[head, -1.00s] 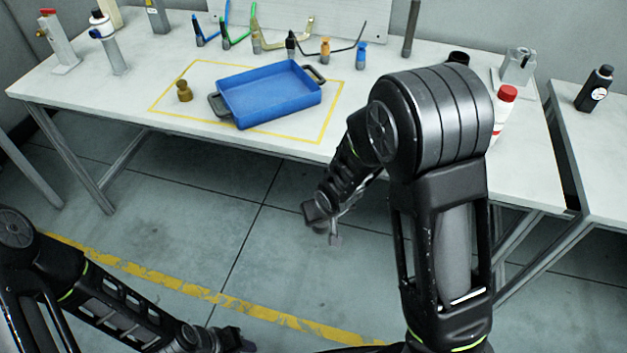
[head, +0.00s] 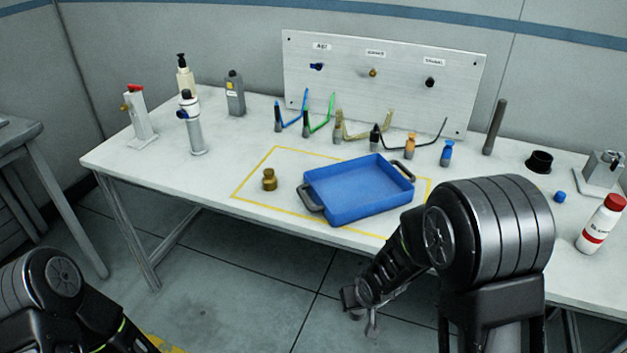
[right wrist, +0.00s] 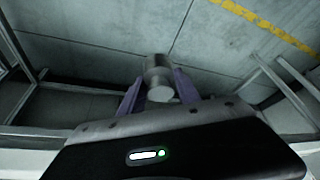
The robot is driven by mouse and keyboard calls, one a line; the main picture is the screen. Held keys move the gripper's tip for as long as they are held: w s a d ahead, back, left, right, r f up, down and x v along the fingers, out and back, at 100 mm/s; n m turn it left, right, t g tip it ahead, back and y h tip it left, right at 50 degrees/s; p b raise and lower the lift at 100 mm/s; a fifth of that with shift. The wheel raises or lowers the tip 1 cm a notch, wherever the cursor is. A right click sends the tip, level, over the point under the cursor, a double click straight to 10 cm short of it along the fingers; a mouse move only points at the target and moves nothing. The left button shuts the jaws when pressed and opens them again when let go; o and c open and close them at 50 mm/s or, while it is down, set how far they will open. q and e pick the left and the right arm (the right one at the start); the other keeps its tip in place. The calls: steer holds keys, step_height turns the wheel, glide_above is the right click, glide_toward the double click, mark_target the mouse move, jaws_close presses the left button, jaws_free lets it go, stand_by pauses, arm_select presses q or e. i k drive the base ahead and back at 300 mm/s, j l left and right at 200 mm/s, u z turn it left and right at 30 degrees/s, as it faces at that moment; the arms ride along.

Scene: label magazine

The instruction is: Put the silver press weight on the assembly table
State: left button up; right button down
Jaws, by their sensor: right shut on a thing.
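The silver press weight (right wrist: 158,72) is a small grey metal cylinder, held between the fingers of my right gripper (right wrist: 157,92) in the right wrist view. In the head view my right gripper (head: 362,304) hangs in front of the table's front edge, over the floor, with the weight (head: 372,324) small and dark below it. The white table (head: 215,190) carries a yellow taped outline with a blue tray (head: 358,190) and a brass weight (head: 269,180) inside it. My left arm shows at the lower left of the head view; its gripper is out of frame.
Bottles and a red-topped device (head: 140,118) stand at the table's left. Several coloured tools line the back below an upright panel (head: 380,85). A red-capped bottle (head: 601,224), a blue cap (head: 559,196) and a black cup (head: 539,161) are at right. The left front tabletop is clear.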

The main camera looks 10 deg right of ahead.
mark_target(288, 163)
steer(key=i+j, duration=0.15)
steer(key=j, duration=0.2)
steer(key=i+j+z, duration=0.15)
steer(key=j, duration=0.2)
steer(key=i+j, duration=0.1)
steer(key=j, duration=0.3)
steer(key=i+j+z, duration=0.1)
steer(key=j, duration=0.25)
steer(key=i+j, duration=0.15)
steer(key=j, duration=0.25)
steer(key=i+j+z, duration=0.15)
steer(key=j, duration=0.25)
